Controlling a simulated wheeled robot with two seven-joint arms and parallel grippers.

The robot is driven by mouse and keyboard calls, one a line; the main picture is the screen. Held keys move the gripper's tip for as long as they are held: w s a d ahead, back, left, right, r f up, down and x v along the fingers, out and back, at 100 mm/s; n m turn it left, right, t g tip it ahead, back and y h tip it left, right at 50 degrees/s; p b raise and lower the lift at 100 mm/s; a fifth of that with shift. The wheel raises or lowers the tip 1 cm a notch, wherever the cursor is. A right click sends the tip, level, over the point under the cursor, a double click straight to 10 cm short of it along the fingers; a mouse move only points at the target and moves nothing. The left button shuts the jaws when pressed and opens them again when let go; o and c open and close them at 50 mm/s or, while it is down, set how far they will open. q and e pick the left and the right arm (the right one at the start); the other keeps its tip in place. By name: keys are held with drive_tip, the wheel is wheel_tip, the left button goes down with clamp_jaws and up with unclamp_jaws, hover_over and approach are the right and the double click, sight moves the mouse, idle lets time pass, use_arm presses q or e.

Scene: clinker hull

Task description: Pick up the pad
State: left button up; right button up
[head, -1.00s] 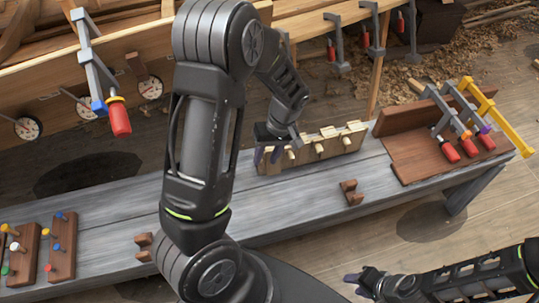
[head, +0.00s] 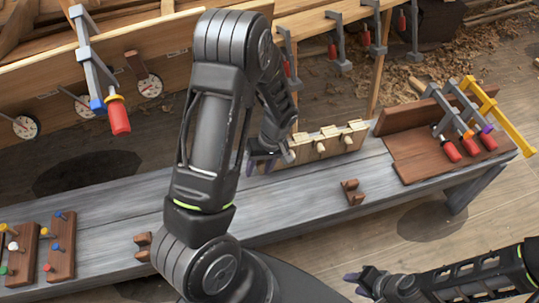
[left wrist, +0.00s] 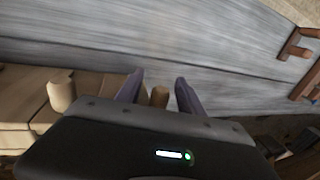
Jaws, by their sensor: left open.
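Light wooden blocks with short round pegs stand in a row on a pale rack (head: 325,146) at the back of the grey bench; the pad is likely one of these, but I cannot tell for certain. My left gripper (head: 262,162) is open at the rack's left end and hides part of it. In the left wrist view, its two purple fingers (left wrist: 158,92) stand either side of a round wooden peg (left wrist: 159,97), with no clear grip on it. Another pale peg (left wrist: 61,92) is to the left. My right gripper (head: 356,284) is off the bench's front; its opening is unclear.
The grey bench (head: 300,203) has clear room before the rack. A small brown cradle (head: 352,192) stands right of centre, another (head: 143,245) at left. Clamps (head: 465,125) stand over a brown board (head: 410,160) at right. Peg boards (head: 62,245) lie at left.

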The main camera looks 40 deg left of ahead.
use_arm(q)
drive_tip(key=shift+f, duration=0.3)
drive_tip(key=shift+s, duration=0.1)
clamp_jaws()
idle(0.5)
